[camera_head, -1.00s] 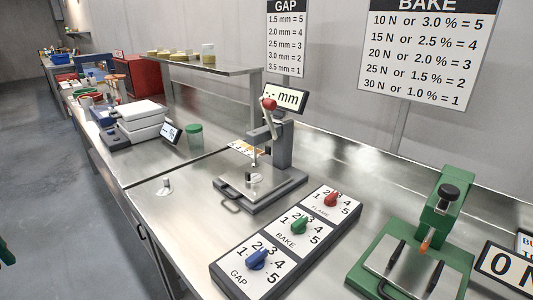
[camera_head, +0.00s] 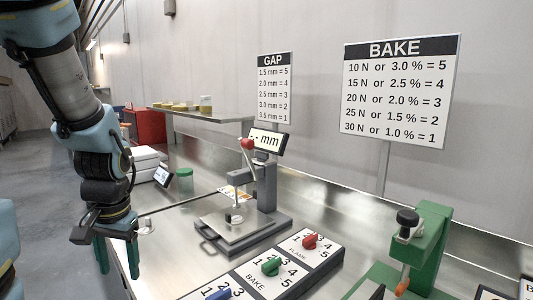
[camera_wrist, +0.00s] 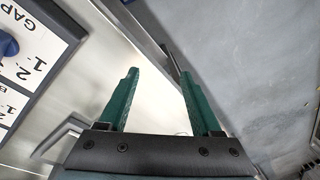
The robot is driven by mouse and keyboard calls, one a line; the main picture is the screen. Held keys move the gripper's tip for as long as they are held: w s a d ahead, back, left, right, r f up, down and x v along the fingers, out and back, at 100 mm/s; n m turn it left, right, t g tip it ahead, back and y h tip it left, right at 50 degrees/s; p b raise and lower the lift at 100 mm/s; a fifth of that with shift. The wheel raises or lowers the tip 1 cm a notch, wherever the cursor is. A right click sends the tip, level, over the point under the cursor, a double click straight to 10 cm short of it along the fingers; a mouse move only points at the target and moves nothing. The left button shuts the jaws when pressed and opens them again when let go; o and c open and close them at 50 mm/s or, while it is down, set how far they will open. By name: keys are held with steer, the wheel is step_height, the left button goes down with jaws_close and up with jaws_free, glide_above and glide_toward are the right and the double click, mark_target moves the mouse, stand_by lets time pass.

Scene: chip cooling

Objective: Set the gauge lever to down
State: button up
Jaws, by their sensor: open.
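The gauge (camera_head: 265,190) is a grey stand on a dark base with a display on top reading "- mm". Its lever (camera_head: 249,160) has a red ball knob (camera_head: 246,144) and points up, with the knob at the top beside the display. A thin vertical plunger (camera_head: 235,195) hangs over the metal plate (camera_head: 238,229). My gripper (camera_head: 117,258) is at the left by the bench's front edge, well away from the lever. Its green fingers are apart and empty, pointing down; they also show in the wrist view (camera_wrist: 159,80). The gauge's lever is not seen in the wrist view.
A dial panel (camera_head: 245,283) with blue, green and red knobs lies in front of the gauge. A green press (camera_head: 425,245) stands at the right. White scales (camera_head: 147,160), a green-lidded jar (camera_head: 184,180) and a raised shelf (camera_head: 200,115) are behind.

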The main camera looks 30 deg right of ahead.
steer(key=shift+w+d+f+m+y+b, duration=0.1)
steer(key=shift+d+f+m+y+b, duration=0.3)
steer(key=shift+d+m, duration=0.7)
steer(key=m, duration=0.2)
steer(key=d, duration=0.1)
steer(key=shift+w+f+m+y, duration=0.2)
steer(key=shift+w+m+y, duration=0.05)
steer(key=shift+m+y, duration=0.15)
steer(key=w+d+r+m+t+y, duration=0.25)
steer(key=w+d+m, duration=0.2)
steer(key=m, duration=0.35)
steer(key=m+t, duration=1.4)
steer(key=m, duration=0.1)
glide_toward(242, 142)
steer(key=w, duration=0.2)
steer(key=shift+h, duration=0.45)
steer(key=x, duration=0.3)
steer(key=p+x, duration=0.1)
steer(key=x, duration=0.2)
steer(key=p+x, duration=0.1)
steer(key=x, duration=0.3)
steer(key=shift+w+d+f, duration=0.15)
steer(key=shift+f, duration=0.1)
steer(key=shift+c, duration=0.2)
